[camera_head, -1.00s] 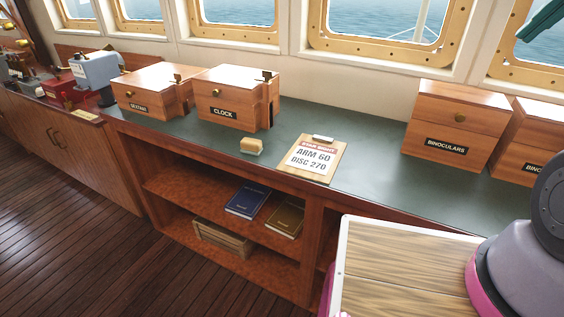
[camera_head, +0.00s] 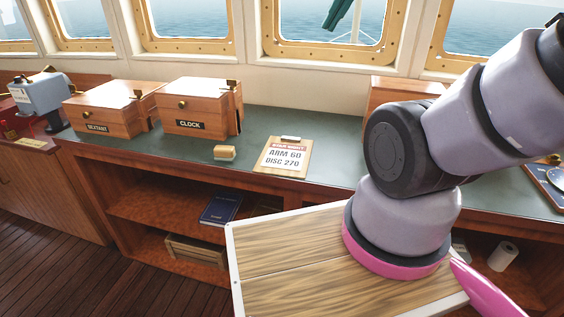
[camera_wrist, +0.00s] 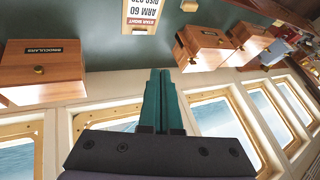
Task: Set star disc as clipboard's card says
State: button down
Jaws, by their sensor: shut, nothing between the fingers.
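The clipboard (camera_head: 272,168) lies on the green bench top with a white card (camera_head: 286,157) reading "STAR SIGHT, ARM 60, DISC 270". The card also shows upside down at the top of the wrist view (camera_wrist: 145,12). A dark blue item with a pale edge (camera_head: 552,183) is cut off at the head view's right edge; I cannot tell whether it is the star disc. My gripper (camera_wrist: 160,72) has teal fingers, shut together and empty, apart from the things around it.
The CLOCK box (camera_head: 190,125), SEXTANT box (camera_head: 97,128) and a small tan block (camera_head: 225,153) stand left of the clipboard. A box behind my arm (camera_head: 398,90) is partly hidden; the wrist view shows the BINOCULARS box (camera_wrist: 40,70). Bare bench lies around the clipboard.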

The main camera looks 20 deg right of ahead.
dwell(0.4)
